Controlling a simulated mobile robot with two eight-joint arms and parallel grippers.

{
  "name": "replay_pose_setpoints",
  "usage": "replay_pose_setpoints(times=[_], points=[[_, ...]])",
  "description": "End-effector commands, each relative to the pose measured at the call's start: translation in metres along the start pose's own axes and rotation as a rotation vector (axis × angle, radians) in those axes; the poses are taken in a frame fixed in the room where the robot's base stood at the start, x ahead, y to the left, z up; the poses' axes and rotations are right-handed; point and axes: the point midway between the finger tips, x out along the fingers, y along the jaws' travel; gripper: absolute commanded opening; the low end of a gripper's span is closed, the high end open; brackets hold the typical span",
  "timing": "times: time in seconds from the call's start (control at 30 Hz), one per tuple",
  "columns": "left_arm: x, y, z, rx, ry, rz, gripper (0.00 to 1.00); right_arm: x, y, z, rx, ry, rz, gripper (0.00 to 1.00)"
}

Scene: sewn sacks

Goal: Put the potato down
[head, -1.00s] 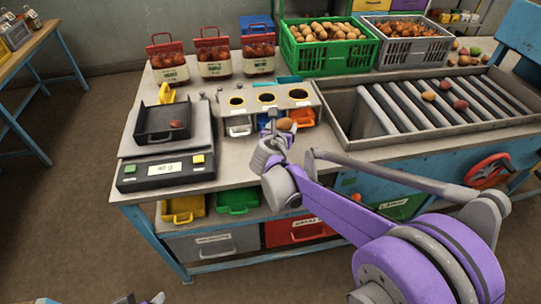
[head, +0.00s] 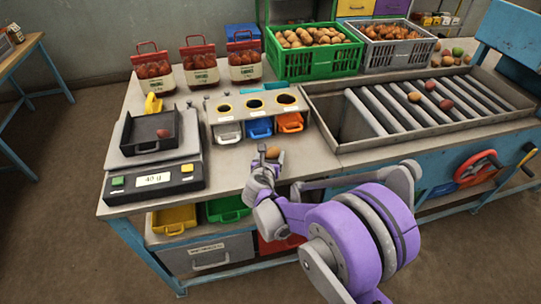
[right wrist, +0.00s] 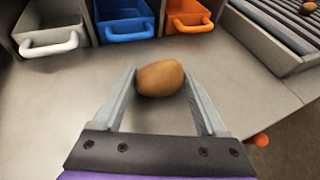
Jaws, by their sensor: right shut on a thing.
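My right gripper (head: 267,157) is over the front part of the table (head: 310,160), in front of the small drawers. It is shut on a brown potato (head: 272,153). In the right wrist view the potato (right wrist: 160,78) sits between the two fingertips, above or at the grey tabletop (right wrist: 75,100); I cannot tell whether it touches the surface. My left gripper is not in view.
A sizing box with three round holes has a white drawer (head: 228,132), a blue drawer (head: 260,127) and an orange drawer (head: 290,122). A scale (head: 155,180) with a black tray stands left. A roller tray (head: 400,110) is at right. The tabletop around the gripper is clear.

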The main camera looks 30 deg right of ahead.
Motion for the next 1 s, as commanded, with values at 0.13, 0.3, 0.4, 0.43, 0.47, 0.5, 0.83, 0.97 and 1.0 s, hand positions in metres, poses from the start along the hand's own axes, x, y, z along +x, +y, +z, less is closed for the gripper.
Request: replay_pose_setpoints(times=[0.13,0.3,0.4,0.43,0.47,0.5,0.83,0.97,1.0], points=[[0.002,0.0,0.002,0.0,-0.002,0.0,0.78,0.001,0.0,-0.003,0.0,0.0,0.0,0.18],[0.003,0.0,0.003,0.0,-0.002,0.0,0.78,0.001,0.0,-0.003,0.0,0.0,0.0,0.97],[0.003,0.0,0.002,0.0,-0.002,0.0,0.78,0.001,0.0,-0.003,0.0,0.0,0.0,1.0],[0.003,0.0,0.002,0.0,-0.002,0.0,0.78,0.001,0.0,-0.003,0.0,0.0,0.0,1.0],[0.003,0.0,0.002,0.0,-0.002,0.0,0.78,0.001,0.0,-0.003,0.0,0.0,0.0,1.0],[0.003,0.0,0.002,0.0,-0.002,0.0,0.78,0.001,0.0,-0.003,0.0,0.0,0.0,1.0],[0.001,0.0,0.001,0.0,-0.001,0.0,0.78,-0.029,0.001,0.0,-0.001,0.0,0.003,1.0],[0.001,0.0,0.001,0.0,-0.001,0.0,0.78,-0.059,0.001,0.0,-0.001,0.001,0.004,1.0],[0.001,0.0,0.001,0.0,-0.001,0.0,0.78,-0.068,0.001,0.0,-0.001,0.0,0.004,1.0]])
